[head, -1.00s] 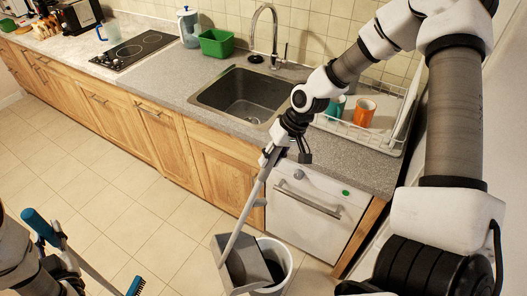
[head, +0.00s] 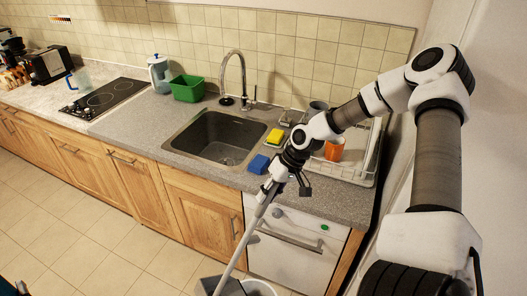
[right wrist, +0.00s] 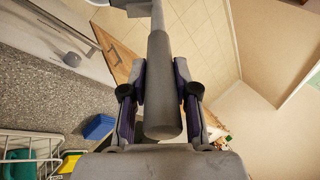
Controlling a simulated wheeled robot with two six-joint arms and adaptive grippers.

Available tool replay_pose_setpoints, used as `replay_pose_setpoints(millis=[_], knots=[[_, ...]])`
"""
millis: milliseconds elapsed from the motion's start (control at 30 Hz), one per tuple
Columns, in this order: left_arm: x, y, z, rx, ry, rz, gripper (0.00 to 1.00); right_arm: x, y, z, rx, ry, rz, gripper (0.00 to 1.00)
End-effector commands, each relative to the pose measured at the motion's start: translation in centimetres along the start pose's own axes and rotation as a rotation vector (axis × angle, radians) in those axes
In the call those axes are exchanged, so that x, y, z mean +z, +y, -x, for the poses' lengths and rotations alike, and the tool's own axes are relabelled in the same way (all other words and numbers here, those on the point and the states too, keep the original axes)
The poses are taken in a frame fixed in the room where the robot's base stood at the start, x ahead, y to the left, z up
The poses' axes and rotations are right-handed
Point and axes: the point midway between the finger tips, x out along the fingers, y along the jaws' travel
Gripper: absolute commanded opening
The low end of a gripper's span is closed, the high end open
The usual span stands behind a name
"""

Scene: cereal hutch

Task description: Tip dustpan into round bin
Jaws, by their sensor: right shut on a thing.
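My right gripper (head: 270,188) is shut on the grey handle (head: 243,243) of the dustpan, in front of the counter near the white dishwasher. In the right wrist view the round handle end (right wrist: 163,95) sits between both fingers. The handle slants down and left to the grey dustpan pan (head: 223,288), which is cut off by the bottom edge. The rim of the round white bin (head: 262,287) shows just right of the pan. The pan's contents and the bin's inside are mostly hidden. My left gripper is out of view.
The counter holds a sink (head: 222,138), a blue sponge (head: 258,164), a yellow sponge (head: 275,136), a green tub (head: 188,88) and a dish rack (head: 352,178) with an orange mug (head: 334,149). The dishwasher (head: 290,245) stands behind the handle. Tiled floor at left is clear.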

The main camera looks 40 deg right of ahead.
Motion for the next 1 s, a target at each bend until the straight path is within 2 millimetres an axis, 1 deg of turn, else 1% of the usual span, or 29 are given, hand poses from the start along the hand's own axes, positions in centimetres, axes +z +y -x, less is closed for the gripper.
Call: replay_pose_setpoints(millis=[167, 267, 600, 700, 1000], knots=[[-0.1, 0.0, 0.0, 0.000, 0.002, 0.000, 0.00, -0.1, 0.2, 0.2, -0.006, 0.003, -0.003, 0.00], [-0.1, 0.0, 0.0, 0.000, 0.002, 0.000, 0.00, -0.1, 1.2, 0.5, -0.024, 0.005, -0.008, 0.00], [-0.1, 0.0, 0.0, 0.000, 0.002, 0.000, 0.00, -0.3, 5.3, 1.9, -0.090, 0.006, -0.017, 0.00], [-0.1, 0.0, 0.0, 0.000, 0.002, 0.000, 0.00, -0.2, 6.0, 2.1, -0.102, 0.004, -0.018, 0.00], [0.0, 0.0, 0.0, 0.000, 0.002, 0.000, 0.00, -0.2, 6.3, 2.1, -0.105, 0.002, -0.018, 0.00]])
